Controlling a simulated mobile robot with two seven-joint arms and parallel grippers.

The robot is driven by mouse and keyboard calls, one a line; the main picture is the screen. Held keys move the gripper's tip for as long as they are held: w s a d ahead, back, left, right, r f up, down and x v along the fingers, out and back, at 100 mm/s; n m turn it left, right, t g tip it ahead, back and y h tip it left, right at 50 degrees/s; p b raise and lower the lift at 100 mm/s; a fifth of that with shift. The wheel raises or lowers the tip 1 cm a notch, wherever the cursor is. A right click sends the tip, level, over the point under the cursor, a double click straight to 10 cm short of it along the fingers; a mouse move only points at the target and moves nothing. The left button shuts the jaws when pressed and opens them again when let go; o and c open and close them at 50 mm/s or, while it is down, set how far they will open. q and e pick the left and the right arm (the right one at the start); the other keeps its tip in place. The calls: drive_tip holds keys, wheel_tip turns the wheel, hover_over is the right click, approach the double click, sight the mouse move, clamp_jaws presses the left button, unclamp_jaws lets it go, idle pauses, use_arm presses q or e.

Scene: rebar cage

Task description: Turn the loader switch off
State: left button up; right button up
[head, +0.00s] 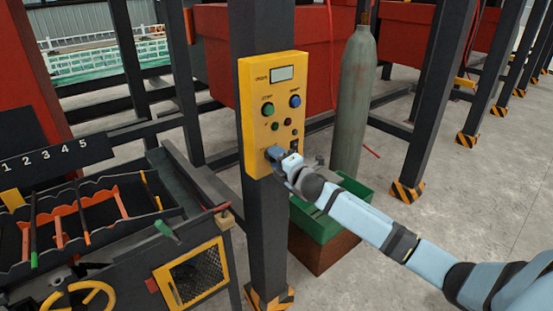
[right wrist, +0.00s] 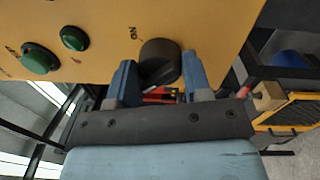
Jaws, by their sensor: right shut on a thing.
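The yellow control box (head: 256,85) is fixed to a dark upright post. The loader switch, a black rotary knob (right wrist: 160,60), is low on its face, next to an "ON" label in the right wrist view. My right gripper (head: 275,154) reaches the lower part of the box from the right. In the right wrist view its two blue fingers (right wrist: 160,78) stand on either side of the knob, shut on it. In the head view the gripper hides the knob. My left gripper is not in view.
Green button (head: 267,109) and blue button (head: 295,101) are higher on the box, with smaller buttons below them. A grey gas cylinder (head: 353,100) and a green crate (head: 318,222) stand behind my right arm. A black machine with a numbered rack (head: 45,155) stands at left.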

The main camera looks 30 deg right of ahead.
drive_tip(key=shift+n, duration=0.3)
drive_tip(key=o, duration=0.9)
drive_tip(key=s+d+b, duration=0.1)
drive_tip(key=s+b, duration=0.1)
drive_tip(key=s, duration=1.1)
drive_tip(key=shift+s+f, duration=0.35)
drive_tip(key=shift+f, duration=0.1)
drive_tip(key=shift+f, duration=0.1)
